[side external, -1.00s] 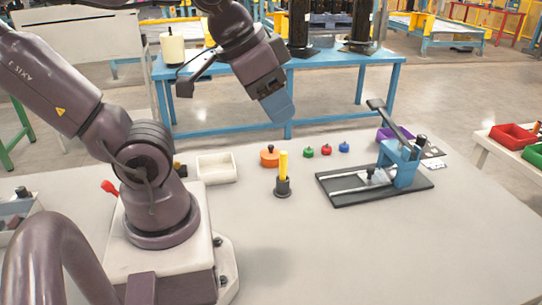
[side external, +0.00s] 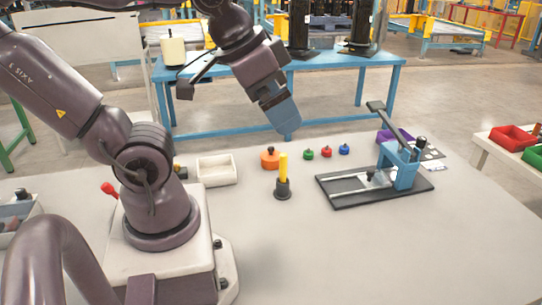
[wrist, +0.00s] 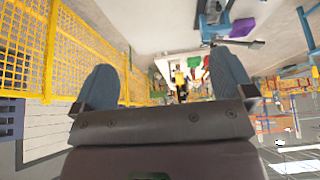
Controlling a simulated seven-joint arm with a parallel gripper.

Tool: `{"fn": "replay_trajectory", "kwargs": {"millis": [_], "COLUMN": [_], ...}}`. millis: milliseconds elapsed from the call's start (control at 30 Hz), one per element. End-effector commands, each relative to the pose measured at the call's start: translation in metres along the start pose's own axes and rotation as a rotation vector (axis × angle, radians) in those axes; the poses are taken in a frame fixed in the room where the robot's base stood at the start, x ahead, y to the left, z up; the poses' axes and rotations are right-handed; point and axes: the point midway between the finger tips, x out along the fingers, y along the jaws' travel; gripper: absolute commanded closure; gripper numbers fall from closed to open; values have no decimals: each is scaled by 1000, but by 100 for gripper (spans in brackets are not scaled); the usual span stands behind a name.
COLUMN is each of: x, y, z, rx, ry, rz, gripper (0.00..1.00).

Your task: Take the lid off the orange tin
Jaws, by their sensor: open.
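The orange tin (side external: 270,159) stands on the white table, with a small dark knob on top. My gripper (side external: 287,128) hangs in the air above the table, above and slightly right of the tin, apart from it. Its blue fingers point down in the side view. In the wrist view the two blue fingers of my gripper (wrist: 164,88) are spread wide with nothing between them. I cannot make out the orange tin clearly in the wrist view.
A yellow rod in a dark holder (side external: 282,187) stands close in front of the tin. Green (side external: 308,154), red (side external: 326,151) and blue (side external: 344,149) small knobbed pieces stand to the right. A white tray (side external: 217,170) is left. A blue clamp press (side external: 400,170) stands further right.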

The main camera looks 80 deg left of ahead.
Motion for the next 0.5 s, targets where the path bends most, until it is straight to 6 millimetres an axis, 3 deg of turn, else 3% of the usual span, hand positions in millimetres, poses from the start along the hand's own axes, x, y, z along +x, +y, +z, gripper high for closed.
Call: {"fn": "replay_trajectory", "kwargs": {"millis": [167,267,400,500], "x": [17,41,85,118], "y": [-13,-35,-85,-131], "z": [-17,-36,-56,-57], "rx": [-97,-229,-453,-609], "ry": [-12,-18,-12,-4], "rz": [9,6,-42,-112], "gripper": [0,0,0,0]}}
